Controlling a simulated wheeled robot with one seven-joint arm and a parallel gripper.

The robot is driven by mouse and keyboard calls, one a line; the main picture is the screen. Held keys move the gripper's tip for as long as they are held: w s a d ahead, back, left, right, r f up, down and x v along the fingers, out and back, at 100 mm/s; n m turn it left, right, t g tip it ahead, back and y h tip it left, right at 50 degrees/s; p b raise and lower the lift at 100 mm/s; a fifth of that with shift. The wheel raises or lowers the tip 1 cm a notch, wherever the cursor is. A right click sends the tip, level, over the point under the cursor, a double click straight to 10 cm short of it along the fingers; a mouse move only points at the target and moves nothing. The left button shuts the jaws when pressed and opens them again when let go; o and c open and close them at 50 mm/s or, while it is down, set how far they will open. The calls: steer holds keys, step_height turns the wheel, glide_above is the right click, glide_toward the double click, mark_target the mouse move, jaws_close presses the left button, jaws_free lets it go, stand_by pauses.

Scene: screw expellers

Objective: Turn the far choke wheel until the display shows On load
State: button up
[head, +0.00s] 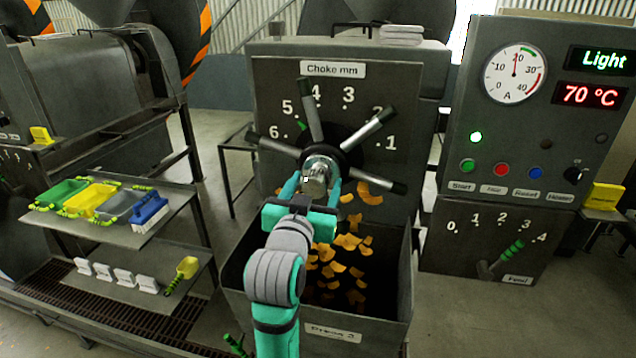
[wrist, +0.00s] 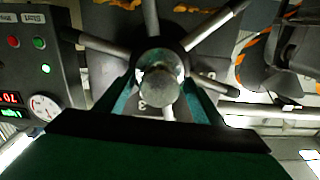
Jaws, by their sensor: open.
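The choke wheel (head: 373,134) has metal spokes with black tips and a round hub, in front of a grey panel labelled "Choke mm" with numbers 1 to 6. A small green mark shows near the 5. My gripper (head: 318,186) is at the hub, with its teal fingers open on either side of it. In the wrist view the hub (wrist: 160,88) lies between the two fingers; I cannot tell whether they touch it. The display (head: 604,60) reads "Light", with 70 °C below it.
A bin labelled "Press 2" (head: 312,330) with orange flakes stands below the wheel. The control cabinet (head: 530,130) with a dial, buttons and a feed lever (head: 500,260) is at right. A shelf with trays and a brush (head: 149,211) stands at left.

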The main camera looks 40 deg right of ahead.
steer(key=shift+w+d, duration=0.3)
steer(key=shift+d, duration=0.1)
steer(key=c, duration=1.5)
